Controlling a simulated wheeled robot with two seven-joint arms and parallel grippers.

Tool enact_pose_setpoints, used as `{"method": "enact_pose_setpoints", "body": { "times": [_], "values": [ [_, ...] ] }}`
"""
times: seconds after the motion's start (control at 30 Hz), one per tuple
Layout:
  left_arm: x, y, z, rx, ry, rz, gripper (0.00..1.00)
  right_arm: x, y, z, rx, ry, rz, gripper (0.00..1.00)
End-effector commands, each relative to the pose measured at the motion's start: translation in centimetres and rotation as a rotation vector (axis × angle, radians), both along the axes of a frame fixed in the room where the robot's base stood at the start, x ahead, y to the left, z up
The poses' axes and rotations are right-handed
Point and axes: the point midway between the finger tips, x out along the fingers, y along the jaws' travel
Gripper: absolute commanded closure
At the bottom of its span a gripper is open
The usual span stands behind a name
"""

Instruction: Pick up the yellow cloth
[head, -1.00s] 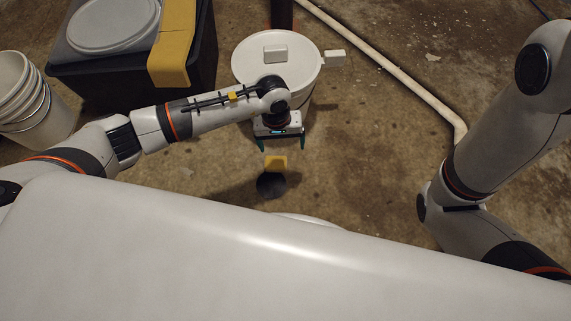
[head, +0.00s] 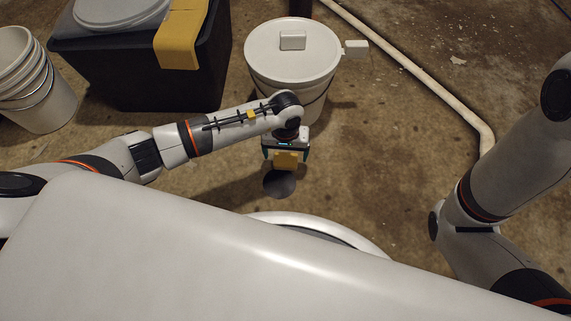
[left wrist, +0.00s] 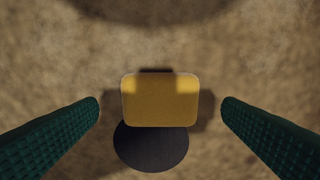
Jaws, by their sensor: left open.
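A small yellow rounded-rectangular piece (head: 287,161), which looks like a folded cloth, is just below my left gripper (head: 286,153). In the left wrist view the yellow piece (left wrist: 160,105) lies centred between the two green fingers of the left gripper (left wrist: 160,104). The fingers are open, with a gap on each side, and do not touch it. A dark round disc (left wrist: 151,149) shows beside its lower edge, partly overlapped by it; the disc also shows in the head view (head: 279,184). Another yellow cloth-like strip (head: 177,42) hangs over a black bin. My right gripper is out of view.
A white lidded bucket (head: 262,60) stands just behind my left gripper. The black bin (head: 150,88) and stacked white buckets (head: 50,105) are at the left. A pale pipe (head: 425,80) runs along the floor at the right. A white round rim (head: 340,232) shows low, in front of my body.

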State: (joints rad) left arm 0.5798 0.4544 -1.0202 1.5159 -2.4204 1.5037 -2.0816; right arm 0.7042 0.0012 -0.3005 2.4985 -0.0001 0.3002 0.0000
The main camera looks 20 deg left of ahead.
Motion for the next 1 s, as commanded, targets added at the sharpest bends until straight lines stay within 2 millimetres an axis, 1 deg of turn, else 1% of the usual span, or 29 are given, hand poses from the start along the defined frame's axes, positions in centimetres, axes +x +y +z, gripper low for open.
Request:
{"method": "enact_pose_setpoints", "body": {
  "times": [0.03,0.13,0.23,0.47,0.5,0.57,0.7,0.8,1.0],
  "values": [
    [0.0,0.0,-1.3,-0.001,0.001,0.001,0.11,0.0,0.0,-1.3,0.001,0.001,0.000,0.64],
    [0.0,0.0,-2.1,-0.001,0.001,0.001,0.11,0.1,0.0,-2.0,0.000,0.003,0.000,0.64],
    [0.0,0.0,-2.4,0.000,0.000,0.001,0.11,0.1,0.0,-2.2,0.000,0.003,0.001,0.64],
    [0.0,0.0,-2.3,0.000,0.000,0.000,0.11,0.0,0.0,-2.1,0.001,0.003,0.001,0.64],
    [0.0,0.0,-2.3,0.000,0.000,0.001,0.13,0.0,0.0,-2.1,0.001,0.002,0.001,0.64],
    [0.0,0.0,-2.3,0.000,0.000,0.001,0.22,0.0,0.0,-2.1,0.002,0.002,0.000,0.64],
    [0.0,0.0,-2.3,0.000,0.000,0.001,0.45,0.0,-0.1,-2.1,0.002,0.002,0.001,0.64],
    [0.0,0.0,-2.3,0.000,0.000,0.001,0.59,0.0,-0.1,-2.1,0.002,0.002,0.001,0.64],
    [0.1,0.0,-2.2,-0.001,0.000,0.001,0.59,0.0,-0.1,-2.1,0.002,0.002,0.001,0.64]
  ]
}}
